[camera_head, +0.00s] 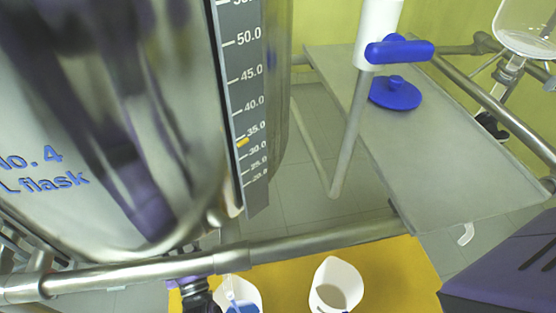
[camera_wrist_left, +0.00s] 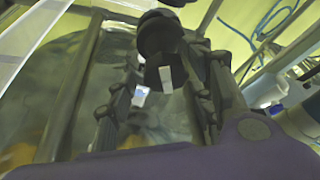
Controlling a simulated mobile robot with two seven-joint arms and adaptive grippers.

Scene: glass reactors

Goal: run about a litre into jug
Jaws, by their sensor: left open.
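A large shiny steel flask (camera_head: 130,120) marked "No. 4" fills the left of the head view. An upright scale (camera_head: 242,90) on its side has a yellow marker (camera_head: 243,142) between 30 and 35. A white open-topped jug (camera_head: 335,284) stands on the yellow surface at the bottom, and its inside looks empty. My left gripper (camera_head: 197,296) is below the flask, left of the jug and partly cut off. In the wrist view, the left gripper (camera_wrist_left: 160,100) is open, with a dark round fitting (camera_wrist_left: 160,35) beyond its fingers. Whether they touch it is unclear. My right gripper is out of view.
A white container (camera_head: 238,290) with something blue in it stands between my left gripper and the jug. A metal rail (camera_head: 300,243) crosses above them. A blue-handled white valve (camera_head: 385,50) and a blue lid (camera_head: 396,93) are over a grey shelf (camera_head: 450,170).

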